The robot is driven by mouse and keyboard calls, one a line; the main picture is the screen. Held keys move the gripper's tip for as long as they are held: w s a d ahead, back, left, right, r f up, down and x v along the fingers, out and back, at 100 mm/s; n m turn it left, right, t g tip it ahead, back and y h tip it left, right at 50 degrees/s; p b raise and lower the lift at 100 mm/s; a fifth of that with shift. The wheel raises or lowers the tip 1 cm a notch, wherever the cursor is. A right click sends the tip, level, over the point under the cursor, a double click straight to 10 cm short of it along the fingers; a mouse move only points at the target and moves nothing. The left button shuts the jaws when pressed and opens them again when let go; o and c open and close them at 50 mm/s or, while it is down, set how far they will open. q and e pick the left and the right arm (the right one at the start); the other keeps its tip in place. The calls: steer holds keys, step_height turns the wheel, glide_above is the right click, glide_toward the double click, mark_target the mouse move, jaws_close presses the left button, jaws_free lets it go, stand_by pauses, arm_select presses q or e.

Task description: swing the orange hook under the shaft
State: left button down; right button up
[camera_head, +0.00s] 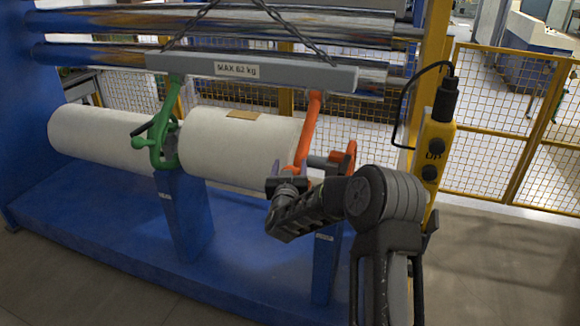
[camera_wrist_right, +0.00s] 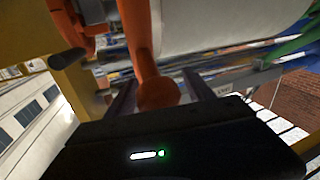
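The orange hook (camera_head: 308,130) hangs from the right end of the grey lifting beam (camera_head: 255,72), in front of the right end of the white roll (camera_head: 235,148). The short grey shaft (camera_head: 322,163) sticks out of that roll toward an orange holder (camera_head: 348,158) on a blue post. My right gripper (camera_head: 288,186) is at the hook's lower end, which it partly hides. In the right wrist view, the hook's rounded orange end (camera_wrist_right: 158,94) lies between my two dark fingers (camera_wrist_right: 160,84), with gaps seemingly on both sides. The right gripper looks open. My left gripper is not in view.
A green hook (camera_head: 163,135) sits at the roll's left end, beside a second white roll (camera_head: 95,138). Chains hold the beam. A yellow control pendant (camera_head: 435,150) hangs close to my right arm. The blue machine base (camera_head: 110,225) lies below.

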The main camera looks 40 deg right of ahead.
jaws_close()
stand_by(0.4)
stand_by(0.4)
